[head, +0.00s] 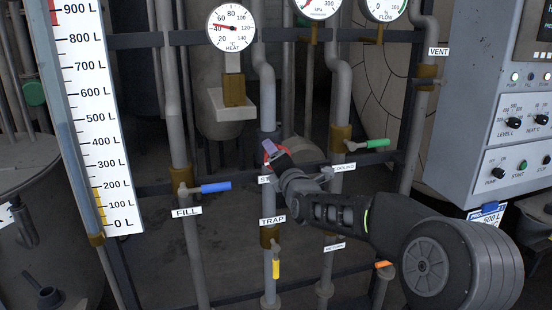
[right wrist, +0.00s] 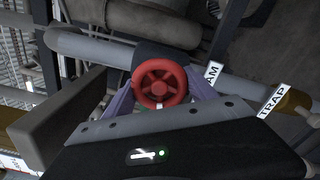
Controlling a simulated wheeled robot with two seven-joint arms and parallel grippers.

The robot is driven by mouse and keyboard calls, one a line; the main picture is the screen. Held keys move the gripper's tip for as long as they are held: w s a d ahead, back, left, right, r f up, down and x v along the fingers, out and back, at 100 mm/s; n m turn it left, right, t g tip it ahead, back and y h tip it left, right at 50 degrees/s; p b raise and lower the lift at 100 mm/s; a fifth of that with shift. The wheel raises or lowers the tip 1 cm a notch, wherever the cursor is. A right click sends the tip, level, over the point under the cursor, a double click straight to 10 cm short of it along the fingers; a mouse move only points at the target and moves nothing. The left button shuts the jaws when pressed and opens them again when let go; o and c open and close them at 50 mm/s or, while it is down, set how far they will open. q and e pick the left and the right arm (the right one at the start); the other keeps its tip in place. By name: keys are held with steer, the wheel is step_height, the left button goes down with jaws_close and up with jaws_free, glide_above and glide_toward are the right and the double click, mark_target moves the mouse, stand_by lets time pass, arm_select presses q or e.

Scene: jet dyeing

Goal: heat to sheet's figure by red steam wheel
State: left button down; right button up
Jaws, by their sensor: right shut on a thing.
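The red steam wheel (right wrist: 160,70) sits on the pipe between my right gripper's purple fingers in the right wrist view. My right gripper (head: 270,150) is shut on it; in the head view only a red edge of the wheel shows past the fingers. The label beside it is partly covered. The round HEAT gauge (head: 232,27) at the top has its red needle at about 40. My left gripper is not in view.
A blue FILL lever (head: 215,187), a green lever (head: 377,143) and a yellow TRAP lever (head: 276,268) stand on nearby pipes. The grey control cabinet (head: 460,100) is at the right. A tall litre scale (head: 95,120) stands at the left.

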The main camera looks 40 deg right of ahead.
steer(key=shift+f, duration=0.1)
steer(key=o, duration=1.4)
steer(key=shift+c, duration=0.2)
steer(key=shift+s, duration=0.1)
steer(key=v, duration=0.7)
steer(key=shift+s+a, duration=0.15)
steer(key=shift+s, duration=0.15)
